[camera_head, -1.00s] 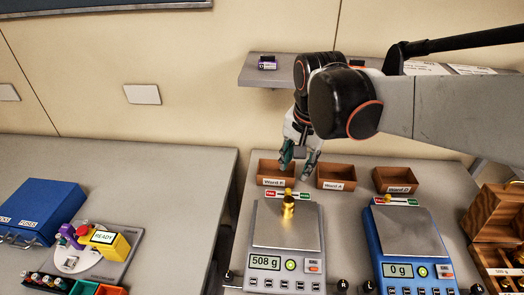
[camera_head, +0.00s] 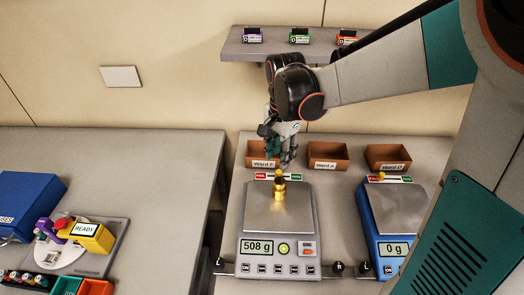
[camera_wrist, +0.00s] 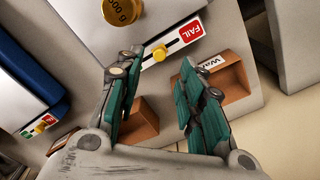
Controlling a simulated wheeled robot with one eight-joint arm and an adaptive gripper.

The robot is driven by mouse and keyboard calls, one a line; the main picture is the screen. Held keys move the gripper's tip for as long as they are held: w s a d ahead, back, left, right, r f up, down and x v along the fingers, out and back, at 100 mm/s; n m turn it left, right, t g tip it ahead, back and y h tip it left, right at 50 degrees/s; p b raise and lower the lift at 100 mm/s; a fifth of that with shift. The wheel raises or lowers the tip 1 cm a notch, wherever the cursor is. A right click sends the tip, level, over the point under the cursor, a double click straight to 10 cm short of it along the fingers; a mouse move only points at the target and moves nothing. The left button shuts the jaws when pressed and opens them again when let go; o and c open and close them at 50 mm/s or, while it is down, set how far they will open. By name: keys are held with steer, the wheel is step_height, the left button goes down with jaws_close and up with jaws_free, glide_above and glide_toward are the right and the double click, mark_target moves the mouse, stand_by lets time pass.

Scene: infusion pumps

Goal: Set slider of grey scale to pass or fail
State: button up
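The grey scale (camera_head: 250,222) stands on the right-hand bench and reads 508 g, with a brass weight (camera_head: 279,194) on its pan. Its slider strip lies along the back edge, with a red FAIL end (camera_head: 262,176) at left and a green PASS end (camera_head: 293,177) at right. In the wrist view the yellow slider knob (camera_wrist: 160,53) is on its track, apart from the FAIL label (camera_wrist: 193,30); the PASS end is hidden by a finger. My gripper (camera_head: 279,160) is open just behind the strip. In the wrist view its fingertips (camera_wrist: 165,62) lie either side of the knob, with nothing gripped.
Brown ward boxes stand behind the scales, Ward B (camera_head: 263,162) close by my gripper. A blue scale (camera_head: 372,222) reading 0 g stands at right. A wall shelf (camera_head: 235,44) is above. The left bench holds a blue box (camera_head: 30,195) and a READY device (camera_head: 92,236).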

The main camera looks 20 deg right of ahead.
mark_target(279, 171)
steer(key=shift+f+b, duration=0.8)
steer(key=shift+f, duration=2)
steer(key=shift+c, duration=0.2)
jaws_close()
